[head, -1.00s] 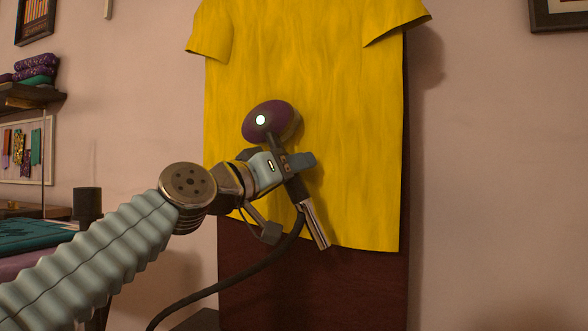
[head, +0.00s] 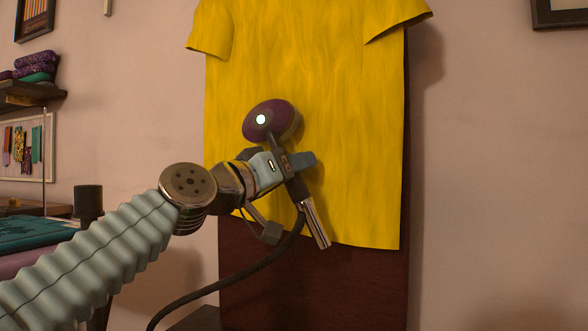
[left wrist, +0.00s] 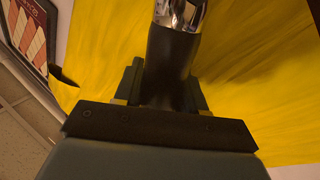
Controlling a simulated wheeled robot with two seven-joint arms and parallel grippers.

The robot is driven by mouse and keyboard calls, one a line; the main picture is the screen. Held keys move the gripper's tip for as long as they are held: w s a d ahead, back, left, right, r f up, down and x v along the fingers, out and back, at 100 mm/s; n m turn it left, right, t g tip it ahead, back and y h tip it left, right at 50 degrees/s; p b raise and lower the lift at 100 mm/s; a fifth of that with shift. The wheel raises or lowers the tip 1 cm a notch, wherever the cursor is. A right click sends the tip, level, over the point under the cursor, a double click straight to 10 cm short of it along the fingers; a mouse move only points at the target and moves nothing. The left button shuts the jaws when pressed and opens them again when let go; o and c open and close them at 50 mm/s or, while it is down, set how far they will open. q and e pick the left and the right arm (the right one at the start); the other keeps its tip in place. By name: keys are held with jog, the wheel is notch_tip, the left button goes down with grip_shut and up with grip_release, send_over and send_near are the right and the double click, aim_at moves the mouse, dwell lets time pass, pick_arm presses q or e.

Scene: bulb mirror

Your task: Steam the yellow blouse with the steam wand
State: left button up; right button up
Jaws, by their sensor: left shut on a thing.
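The yellow blouse (head: 355,130) hangs flat against a dark red board, its short sleeves spread at the top. It also fills much of the left wrist view (left wrist: 255,75). My left gripper (head: 292,166) is shut on the steam wand (head: 316,222), around its dark handle. The wand has a purple oval head (head: 268,118) with a small white light, held in front of the blouse's left-centre part. I cannot tell whether the head touches the cloth. The wand's handle (left wrist: 170,55) shows between the fingers in the left wrist view. My right gripper is not in view.
A dark hose (head: 230,281) curves from the wand down to the lower left. The dark red board (head: 300,285) shows below the blouse. Folded cloth (head: 30,235) lies at the left, under a shelf (head: 25,95).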

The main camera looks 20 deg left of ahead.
aim_at(311, 56)
pick_arm(q)
jog(key=shift+r+p, duration=2.75)
jog(key=shift+r, duration=0.55)
notch_tip(311, 56, up, 6)
jog(key=p, duration=0.5)
jog(key=shift+d+f, duration=0.1)
jog(key=shift+d, duration=0.05)
notch_tip(311, 56, up, 8)
jog(key=p, duration=0.7)
jog(key=shift+d+f+p, duration=0.1)
jog(key=shift+f+p, duration=0.15)
jog(key=shift+p, duration=0.05)
jog(key=shift+f, duration=0.1)
